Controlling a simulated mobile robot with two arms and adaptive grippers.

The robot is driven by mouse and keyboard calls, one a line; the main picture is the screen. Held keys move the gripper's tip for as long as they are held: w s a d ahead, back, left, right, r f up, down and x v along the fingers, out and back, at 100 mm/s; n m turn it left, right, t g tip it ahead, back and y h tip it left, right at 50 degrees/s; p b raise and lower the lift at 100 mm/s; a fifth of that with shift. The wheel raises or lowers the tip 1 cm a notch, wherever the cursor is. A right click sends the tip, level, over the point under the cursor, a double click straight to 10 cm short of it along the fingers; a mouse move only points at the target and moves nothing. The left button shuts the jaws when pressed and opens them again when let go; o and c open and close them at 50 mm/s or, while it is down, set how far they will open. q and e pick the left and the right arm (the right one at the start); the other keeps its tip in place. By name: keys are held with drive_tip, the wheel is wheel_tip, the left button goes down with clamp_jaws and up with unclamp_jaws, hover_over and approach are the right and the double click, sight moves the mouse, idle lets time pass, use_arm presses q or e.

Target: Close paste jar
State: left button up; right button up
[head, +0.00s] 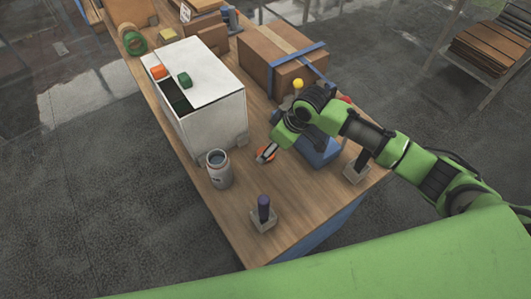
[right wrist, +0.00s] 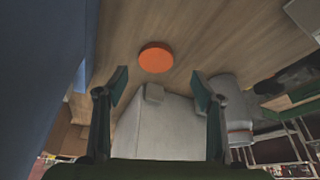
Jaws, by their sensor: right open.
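The paste jar (head: 219,172) is a grey-white cylinder standing upright on the table, its top uncovered with dark contents. It also shows at the right in the right wrist view (right wrist: 237,112). An orange round lid (right wrist: 155,57) lies flat on the table. In the head view the lid (head: 262,157) is partly hidden by my right gripper (head: 268,151). My right gripper (right wrist: 160,88) is open and empty, with the lid ahead of and between its fingers, apart from them. My left gripper is not in view.
A white box (head: 218,110) with orange and green pieces stands behind the jar. A purple-topped item on a small stand (head: 263,212) is near the front edge. A blue block (head: 318,152) sits beside my right arm. Cardboard boxes (head: 275,62) stand farther back. Bare wood (head: 240,195) lies near the jar.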

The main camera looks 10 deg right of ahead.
drive_tip(key=shift+w+d+p+x, duration=0.15)
drive_tip(key=shift+p+x, duration=0.2)
drive_tip(key=shift+x, duration=0.95)
drive_tip(key=shift+w+d+p+x, duration=0.15)
drive_tip(key=shift+p+x, duration=0.2)
drive_tip(key=shift+x, duration=0.9)
drive_tip(key=shift+s, duration=0.1)
drive_tip(key=c, duration=0.7)
